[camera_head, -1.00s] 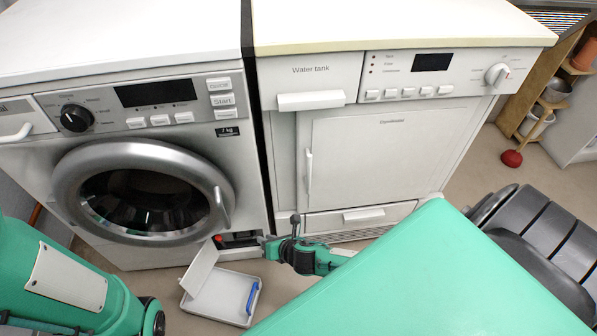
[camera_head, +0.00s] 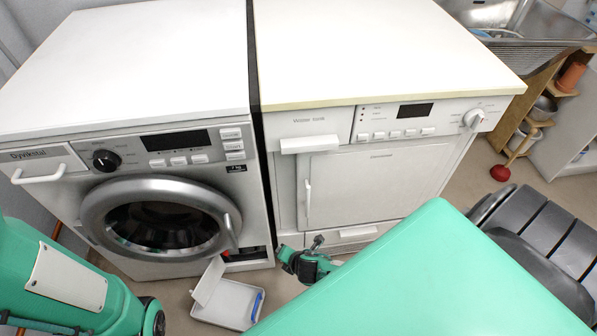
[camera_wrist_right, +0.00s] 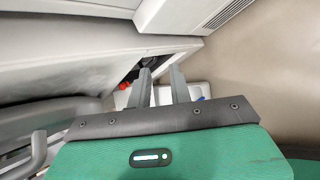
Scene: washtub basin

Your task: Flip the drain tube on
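The washing machine (camera_head: 150,140) has an open service compartment (camera_head: 246,259) at its lower right. A small red part (camera_head: 226,254) shows in it, and also in the right wrist view (camera_wrist_right: 123,86). I cannot make out the drain tube clearly. A white flap (camera_head: 209,281) stands tilted below the compartment. My right gripper (camera_head: 281,253) is just right of the opening. In the right wrist view its two fingers (camera_wrist_right: 160,72) are apart with nothing visible between them. My left arm shows at the left, but its gripper is out of view.
A white tray (camera_head: 226,303) with a blue piece (camera_head: 257,306) lies on the floor below the compartment. The dryer (camera_head: 375,180) stands close on the right. A red plunger (camera_head: 500,173) and a metal sink (camera_head: 530,20) are farther right.

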